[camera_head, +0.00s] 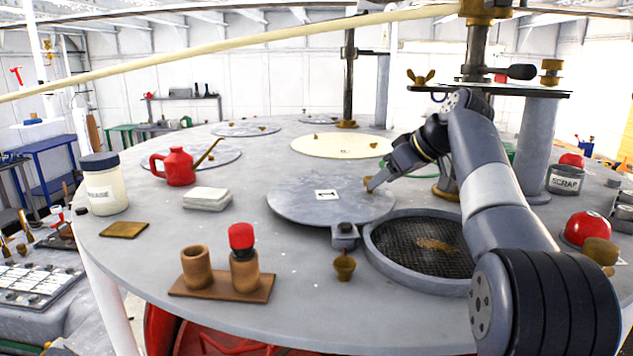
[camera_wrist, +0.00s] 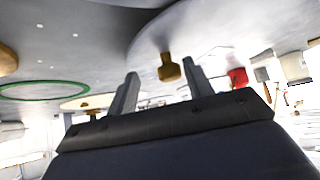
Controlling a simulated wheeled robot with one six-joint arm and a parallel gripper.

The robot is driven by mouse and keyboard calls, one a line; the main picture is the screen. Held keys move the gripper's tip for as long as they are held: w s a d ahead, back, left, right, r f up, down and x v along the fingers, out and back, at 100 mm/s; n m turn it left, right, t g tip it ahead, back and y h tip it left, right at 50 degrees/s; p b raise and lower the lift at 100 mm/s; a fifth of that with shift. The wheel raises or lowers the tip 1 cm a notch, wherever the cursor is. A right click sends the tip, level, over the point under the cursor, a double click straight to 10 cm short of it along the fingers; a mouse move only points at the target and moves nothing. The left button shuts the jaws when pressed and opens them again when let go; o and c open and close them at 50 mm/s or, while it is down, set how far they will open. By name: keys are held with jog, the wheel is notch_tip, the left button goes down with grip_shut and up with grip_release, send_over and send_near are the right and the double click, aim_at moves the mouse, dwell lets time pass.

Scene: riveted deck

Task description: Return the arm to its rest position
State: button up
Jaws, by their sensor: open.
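My arm reaches in from the right in the head view. My gripper (camera_head: 374,184) is low over the right edge of a round grey metal cover (camera_head: 295,207) with a small white marking. Its jaws are open. In the wrist view, which looks tilted over, the two fingers of my gripper (camera_wrist: 160,90) stand apart. A brass knob (camera_wrist: 170,68) on the edge of a round plate shows between or just beyond them. I cannot tell whether a finger touches it. Nothing is visibly held.
A round mesh-bottomed opening (camera_head: 372,245) lies below my arm. A red dome (camera_head: 586,229) and scrap tin (camera_head: 565,180) stand right. A post with a clear plate (camera_head: 490,91) rises behind the arm.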

jog(key=shift+w+a+n+g+y, duration=0.2)
jog(key=shift+w+a+n, duration=0.1)
jog(key=shift+a, duration=0.15)
jog(key=shift+w+a+n+g+y, duration=0.1)
jog(key=shift+w+a+n+g, duration=0.1)
jog(key=shift+a+n, duration=0.15)
jog(key=shift+a, duration=0.1)
